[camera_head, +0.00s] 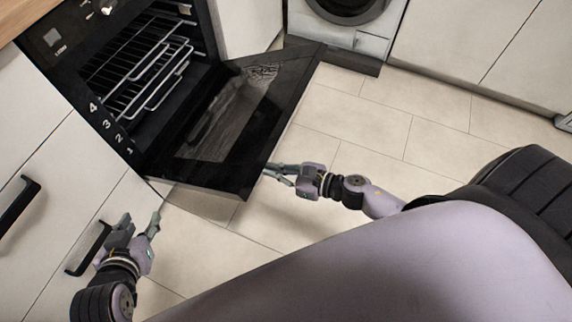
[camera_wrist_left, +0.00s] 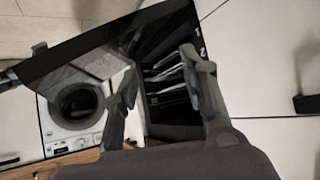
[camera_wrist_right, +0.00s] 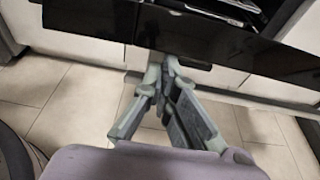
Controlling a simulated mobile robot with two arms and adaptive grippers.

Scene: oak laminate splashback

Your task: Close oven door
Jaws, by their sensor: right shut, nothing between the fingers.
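The black oven (camera_head: 120,95) stands at the upper left with its wire racks (camera_head: 150,70) showing inside. Its dark glass door (camera_head: 235,115) hangs open and sticks out into the room; it also shows in the left wrist view (camera_wrist_left: 95,45) and the right wrist view (camera_wrist_right: 150,25). My right gripper (camera_head: 270,172) is shut and empty at the door's near outer edge; whether it touches the door I cannot tell. In the right wrist view its fingertips (camera_wrist_right: 162,62) meet just below the door. My left gripper (camera_head: 143,222) is open and empty, left of and apart from the door.
White cabinet fronts (camera_head: 75,160) with black handles (camera_head: 90,248) lie near my left gripper. A washing machine (camera_head: 345,30) stands beyond the oven door. Tiled floor (camera_head: 370,110) is clear to the right of the door.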

